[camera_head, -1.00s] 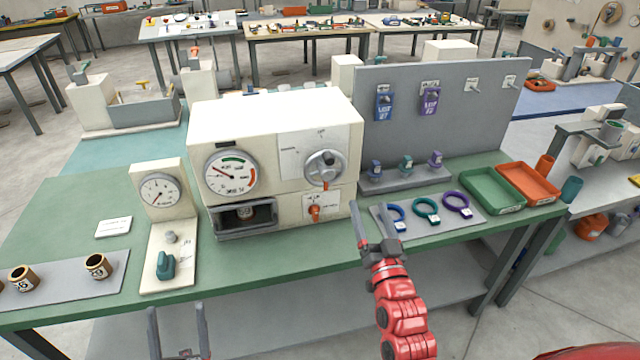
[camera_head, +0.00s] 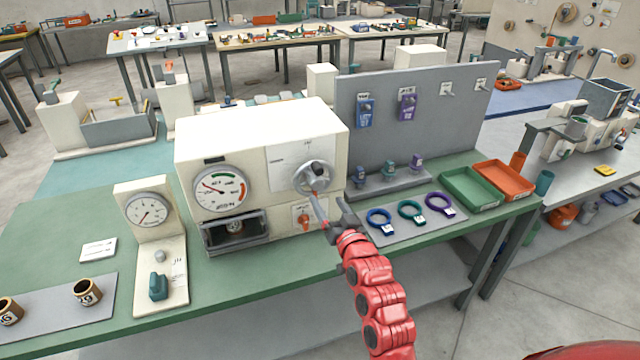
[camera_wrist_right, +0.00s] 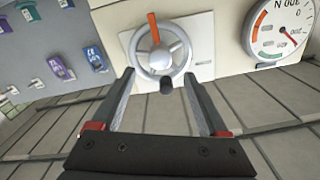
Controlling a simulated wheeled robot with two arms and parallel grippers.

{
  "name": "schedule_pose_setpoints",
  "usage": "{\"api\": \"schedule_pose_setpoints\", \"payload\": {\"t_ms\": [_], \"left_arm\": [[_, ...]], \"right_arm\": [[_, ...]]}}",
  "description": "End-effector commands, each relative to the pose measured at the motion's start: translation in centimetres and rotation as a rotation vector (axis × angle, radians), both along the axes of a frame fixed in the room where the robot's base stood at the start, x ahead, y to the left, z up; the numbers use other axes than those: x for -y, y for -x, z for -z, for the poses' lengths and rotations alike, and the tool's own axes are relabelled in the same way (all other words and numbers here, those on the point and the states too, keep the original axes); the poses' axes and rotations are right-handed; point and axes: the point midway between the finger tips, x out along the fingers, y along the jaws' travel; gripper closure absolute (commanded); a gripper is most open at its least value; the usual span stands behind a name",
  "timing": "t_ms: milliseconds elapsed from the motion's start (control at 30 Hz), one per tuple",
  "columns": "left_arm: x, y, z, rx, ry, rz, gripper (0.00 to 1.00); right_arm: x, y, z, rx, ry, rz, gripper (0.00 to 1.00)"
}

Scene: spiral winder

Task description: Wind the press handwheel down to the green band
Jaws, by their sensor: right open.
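The cream press (camera_head: 250,140) stands on the green bench. Its grey handwheel (camera_head: 313,177) is on the right of the front face; it also shows in the right wrist view (camera_wrist_right: 148,62) with an orange mark and a dark knob (camera_wrist_right: 167,86). The round gauge (camera_head: 220,189) left of the wheel has a green band at its top and a red one at its right; its needle points to the upper left. My right gripper (camera_head: 326,203) is open in front of the wheel's lower edge. In the wrist view its fingers (camera_wrist_right: 160,76) flank the knob, apart from it. My left gripper is out of view.
Below the wheel is an orange knob (camera_head: 304,221); a dark bay (camera_head: 236,234) holds a small cylinder. A smaller gauge stand (camera_head: 148,215) is at left. Coloured rings (camera_head: 411,211) and green and orange trays (camera_head: 468,187) lie to the right, before a grey panel (camera_head: 400,120).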

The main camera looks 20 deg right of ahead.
Motion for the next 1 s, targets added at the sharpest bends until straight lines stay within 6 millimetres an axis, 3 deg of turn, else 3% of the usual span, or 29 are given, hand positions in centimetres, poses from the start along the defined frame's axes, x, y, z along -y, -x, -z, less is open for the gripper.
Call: {"api": "schedule_pose_setpoints", "payload": {"t_ms": [200,400,833,867,1000], "left_arm": [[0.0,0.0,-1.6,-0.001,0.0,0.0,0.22],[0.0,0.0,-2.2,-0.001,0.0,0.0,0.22],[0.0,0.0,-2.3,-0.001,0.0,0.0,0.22],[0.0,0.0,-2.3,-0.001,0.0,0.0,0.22],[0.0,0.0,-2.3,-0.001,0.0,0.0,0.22]], "right_arm": [[-0.2,-3.8,-0.4,0.002,0.001,-0.002,0.22],[-0.3,-5.9,-0.1,-0.001,0.001,-0.001,0.22],[-0.2,-6.7,0.0,0.003,0.001,0.001,0.22],[-0.2,-6.7,0.0,0.003,0.001,0.001,0.24],[-0.2,-6.7,0.0,0.002,0.001,0.001,0.49]]}}
